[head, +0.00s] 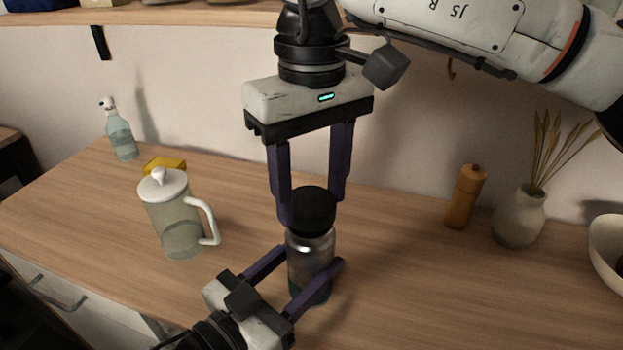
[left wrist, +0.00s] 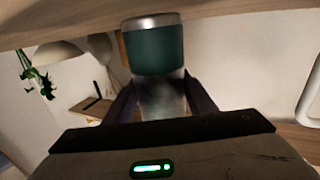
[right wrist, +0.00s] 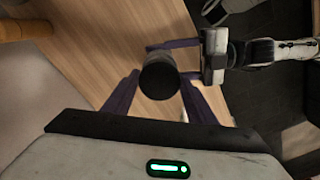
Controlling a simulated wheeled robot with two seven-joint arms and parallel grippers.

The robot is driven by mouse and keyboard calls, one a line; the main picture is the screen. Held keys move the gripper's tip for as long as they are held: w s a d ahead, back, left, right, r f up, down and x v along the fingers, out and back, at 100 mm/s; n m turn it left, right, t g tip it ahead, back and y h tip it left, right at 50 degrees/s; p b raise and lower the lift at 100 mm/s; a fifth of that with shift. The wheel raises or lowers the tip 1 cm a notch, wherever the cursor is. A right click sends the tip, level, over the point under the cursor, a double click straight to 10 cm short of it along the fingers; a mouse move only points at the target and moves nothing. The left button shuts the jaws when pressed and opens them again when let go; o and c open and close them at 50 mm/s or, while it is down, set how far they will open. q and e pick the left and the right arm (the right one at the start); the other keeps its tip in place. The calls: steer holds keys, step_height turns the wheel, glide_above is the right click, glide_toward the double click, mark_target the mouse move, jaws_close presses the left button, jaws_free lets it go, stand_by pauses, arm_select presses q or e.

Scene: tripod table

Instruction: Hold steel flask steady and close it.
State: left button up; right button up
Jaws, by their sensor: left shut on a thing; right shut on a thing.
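The steel flask (head: 310,252) stands upright over the table, with a grey metal body and a teal lower part (left wrist: 154,50) that shows large in the left wrist view. My left gripper (head: 313,260) is shut around its body from the front. The black lid (head: 314,211) sits at the flask's top, in line with it; I cannot tell how tightly it is seated. My right gripper (head: 312,208) points down from above and is shut on the lid. The lid's round top (right wrist: 159,81) shows between the right fingers in the right wrist view.
A French press (head: 178,215) stands left of the flask, with a yellow block (head: 166,165) and a spray bottle (head: 120,137) behind it. A wooden mill (head: 464,198), a vase (head: 519,217) and a white bowl (head: 608,240) are on the right. The table (head: 420,290) is bare at front right.

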steer(key=shift+f, duration=0.6)
stand_by(0.5)
